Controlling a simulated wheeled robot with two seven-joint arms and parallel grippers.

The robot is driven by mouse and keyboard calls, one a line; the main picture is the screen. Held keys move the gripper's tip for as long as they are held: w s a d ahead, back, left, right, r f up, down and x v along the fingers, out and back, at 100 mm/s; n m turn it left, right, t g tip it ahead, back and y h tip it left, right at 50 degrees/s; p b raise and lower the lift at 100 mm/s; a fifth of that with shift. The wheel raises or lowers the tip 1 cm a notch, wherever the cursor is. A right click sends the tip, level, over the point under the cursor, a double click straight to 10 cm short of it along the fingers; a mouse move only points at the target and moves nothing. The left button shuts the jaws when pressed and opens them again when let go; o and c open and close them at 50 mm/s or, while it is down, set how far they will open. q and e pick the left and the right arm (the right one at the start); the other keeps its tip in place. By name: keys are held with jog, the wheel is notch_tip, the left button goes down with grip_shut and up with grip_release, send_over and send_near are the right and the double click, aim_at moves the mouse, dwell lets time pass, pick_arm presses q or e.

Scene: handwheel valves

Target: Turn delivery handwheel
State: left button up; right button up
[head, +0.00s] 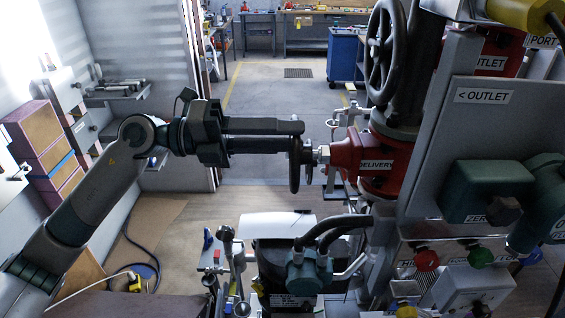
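The delivery handwheel (295,166) is dark and seen nearly edge-on, upright, at the left end of a short stem. The stem joins the red valve body labelled DELIVERY (365,155). My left gripper (291,133) reaches in from the left, its dark fingers pointing right. Its fingertips are at the upper rim of the handwheel and overlap it in the picture. My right gripper is not in view.
A larger dark handwheel (385,52) stands upright above the red valve. A dark motor-like unit with hoses (285,262) stands below the handwheel. Open floor (275,95) lies behind.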

pick_arm(q)
jog(key=shift+w, duration=1.25)
jog(key=shift+c, duration=0.4)
jog(key=c, duration=0.4)
jog(key=shift+c, duration=0.2)
